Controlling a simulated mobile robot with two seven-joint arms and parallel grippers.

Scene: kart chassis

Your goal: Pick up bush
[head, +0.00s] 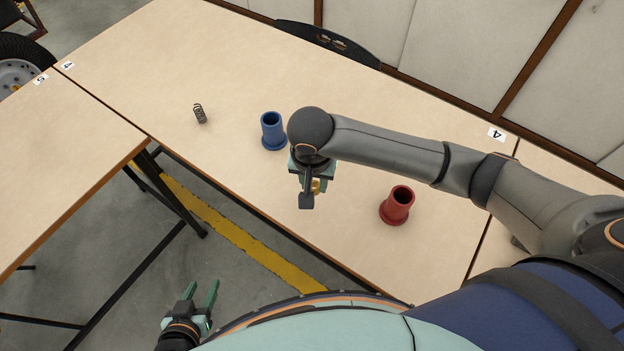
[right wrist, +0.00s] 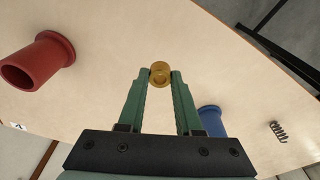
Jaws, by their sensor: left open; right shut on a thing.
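A small brass-coloured bush (right wrist: 160,74) is held between the green fingertips of my right gripper (right wrist: 160,80). In the head view, a bit of the bush (head: 317,186) shows below the right wrist, and the gripper hides the rest. It is over the light wooden table; its height above the top is hard to tell. My left gripper (head: 202,293) is open and empty at the lower left, over the floor in front of the table.
A blue flanged bushing (head: 273,132) and a red flanged bushing (head: 397,206) stand on the table (head: 250,70) on either side of the right gripper. The table's far left is clear.

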